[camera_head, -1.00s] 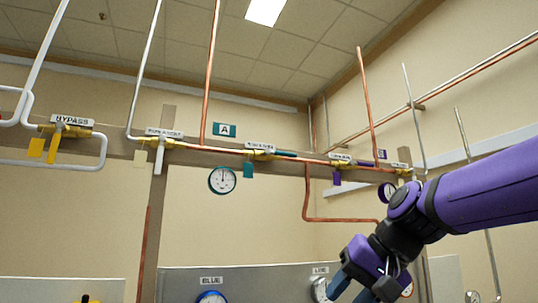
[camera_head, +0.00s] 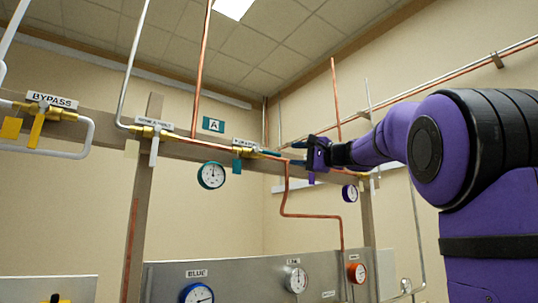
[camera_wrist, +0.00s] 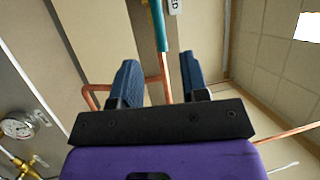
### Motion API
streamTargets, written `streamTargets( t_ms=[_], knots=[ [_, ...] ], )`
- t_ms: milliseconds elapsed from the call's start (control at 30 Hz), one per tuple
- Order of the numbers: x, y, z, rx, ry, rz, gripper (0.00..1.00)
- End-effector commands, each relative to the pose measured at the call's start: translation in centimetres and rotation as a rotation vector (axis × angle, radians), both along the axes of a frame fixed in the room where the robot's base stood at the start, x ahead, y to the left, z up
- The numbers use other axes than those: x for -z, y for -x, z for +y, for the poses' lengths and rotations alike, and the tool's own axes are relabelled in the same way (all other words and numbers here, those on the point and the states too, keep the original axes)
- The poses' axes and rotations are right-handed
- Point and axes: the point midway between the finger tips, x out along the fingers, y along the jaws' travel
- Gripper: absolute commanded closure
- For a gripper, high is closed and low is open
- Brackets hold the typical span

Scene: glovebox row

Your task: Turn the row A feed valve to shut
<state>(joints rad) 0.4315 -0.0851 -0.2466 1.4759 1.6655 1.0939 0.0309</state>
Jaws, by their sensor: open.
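The row A feed valve (camera_head: 243,150) is a brass valve on the copper pipe, under a white label and right of the teal A sign (camera_head: 213,124). Its teal lever (camera_head: 268,154) points right, along the pipe. A teal tag (camera_head: 237,166) hangs below the valve. My gripper (camera_head: 298,153) is open and empty, just right of the lever's end. In the wrist view, the teal lever (camera_wrist: 159,28) lies ahead of the gap between the two blue fingers of my gripper (camera_wrist: 158,65), apart from both. The copper pipe runs between the fingers.
Left along the pipe is a valve with a white lever (camera_head: 154,150); farther left is the bypass valve with a yellow lever (camera_head: 37,130). A teal-rimmed gauge (camera_head: 211,175) hangs below the pipe. A bent copper pipe (camera_head: 285,195) drops below my gripper. A gauge panel (camera_head: 245,275) stands lower.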

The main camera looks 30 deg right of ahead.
Motion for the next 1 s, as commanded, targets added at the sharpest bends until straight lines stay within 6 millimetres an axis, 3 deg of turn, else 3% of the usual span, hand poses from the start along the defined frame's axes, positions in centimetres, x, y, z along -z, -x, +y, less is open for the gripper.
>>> streamTargets(
  t_ms=[300,500,933,967,1000],
  knots=[
    [-0.9,-5.0,2.4,-0.002,0.001,0.001,0.59],
    [-1.4,-7.2,3.4,-0.001,0.001,0.001,0.59],
    [-1.6,-8.1,3.8,0.000,0.000,0.001,0.59],
    [-1.6,-8.1,3.8,0.000,0.000,0.001,0.61],
    [-1.6,-8.1,3.8,0.000,0.000,0.001,0.71]
  ],
)
